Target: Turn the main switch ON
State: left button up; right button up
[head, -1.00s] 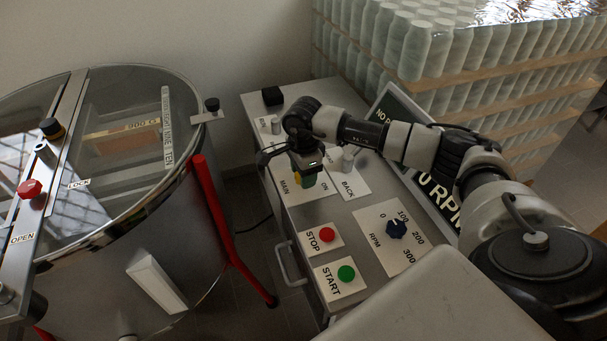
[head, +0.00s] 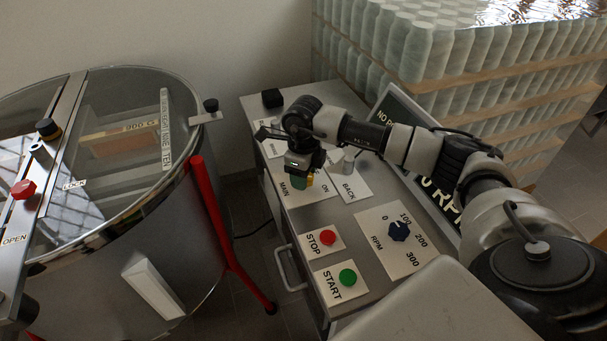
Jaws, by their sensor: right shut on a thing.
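The main switch's white plate (head: 316,200), marked MAIN and ON, lies on the sloping top of the grey control cabinet. My right gripper (head: 304,176) comes down over this plate from above and is shut on the main switch. A green patch and a yellow patch show just below the gripper, green on the left and yellow on the right. The gripper hides most of the switch, so I cannot read its setting. My left gripper is out of view.
A steel drum (head: 190,250) stands at left, stacked jars (head: 430,50) behind.

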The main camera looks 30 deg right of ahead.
jog(key=shift+m, duration=0.5)
jog(key=o, duration=0.9)
notch_tip(320, 180, up, 11)
jog(key=shift+f+b, duration=0.1)
jog(key=shift+b, duration=0.55)
